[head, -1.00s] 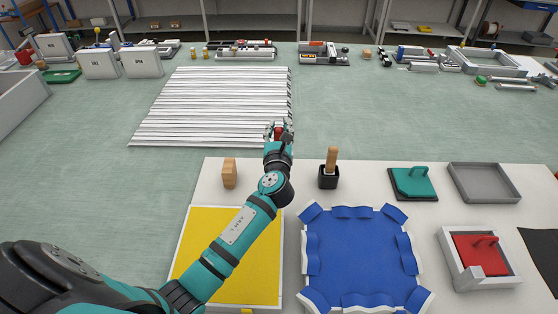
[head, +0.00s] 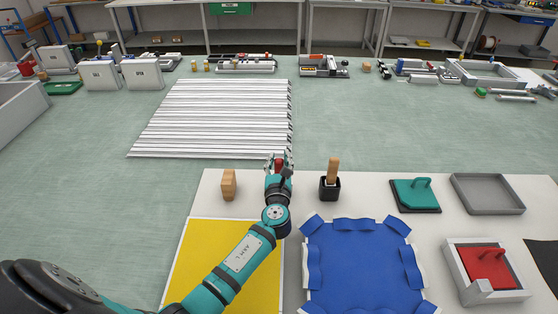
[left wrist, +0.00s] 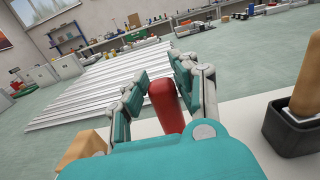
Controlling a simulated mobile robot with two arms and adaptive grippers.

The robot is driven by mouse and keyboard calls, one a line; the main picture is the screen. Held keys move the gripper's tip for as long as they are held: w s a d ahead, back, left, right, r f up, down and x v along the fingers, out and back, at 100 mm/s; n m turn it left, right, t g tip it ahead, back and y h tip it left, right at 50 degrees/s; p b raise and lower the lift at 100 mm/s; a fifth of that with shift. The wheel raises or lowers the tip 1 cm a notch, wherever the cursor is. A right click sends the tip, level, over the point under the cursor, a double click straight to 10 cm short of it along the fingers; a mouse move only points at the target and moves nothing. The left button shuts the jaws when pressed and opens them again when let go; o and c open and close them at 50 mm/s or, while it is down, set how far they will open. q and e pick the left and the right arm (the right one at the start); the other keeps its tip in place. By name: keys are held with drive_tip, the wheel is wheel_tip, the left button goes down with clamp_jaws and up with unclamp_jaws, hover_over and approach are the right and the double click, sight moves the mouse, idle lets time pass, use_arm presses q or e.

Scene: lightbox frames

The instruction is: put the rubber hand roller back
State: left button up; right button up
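My left gripper (head: 279,160) is shut around a red handle (head: 279,166), which appears to be the rubber hand roller's. In the left wrist view the red handle (left wrist: 166,105) stands up between the fingers; any roller part below is hidden by the gripper. The gripper is near the back edge of the white board (head: 375,185), between a wooden block (head: 229,184) and a black holder (head: 330,190) with a wooden handle (head: 333,170) standing in it. My right gripper is not in view.
A yellow panel (head: 225,265) and a blue-padded frame (head: 360,265) lie in front. A green-handled block (head: 415,195), a grey tray (head: 488,195) and a red block in a white tray (head: 487,267) are at right. White slats (head: 215,118) lie behind.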

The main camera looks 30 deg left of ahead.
use_arm(q)
drive_tip(key=o, duration=0.3)
drive_tip(key=shift+r, duration=0.15)
drive_tip(key=shift+s+d, duration=0.15)
drive_tip(key=shift+s, duration=0.15)
drive_tip(key=b+v, duration=0.1)
drive_tip(key=v, duration=1)
drive_tip(key=shift+s, duration=0.2)
drive_tip(key=shift+d+r, duration=0.1)
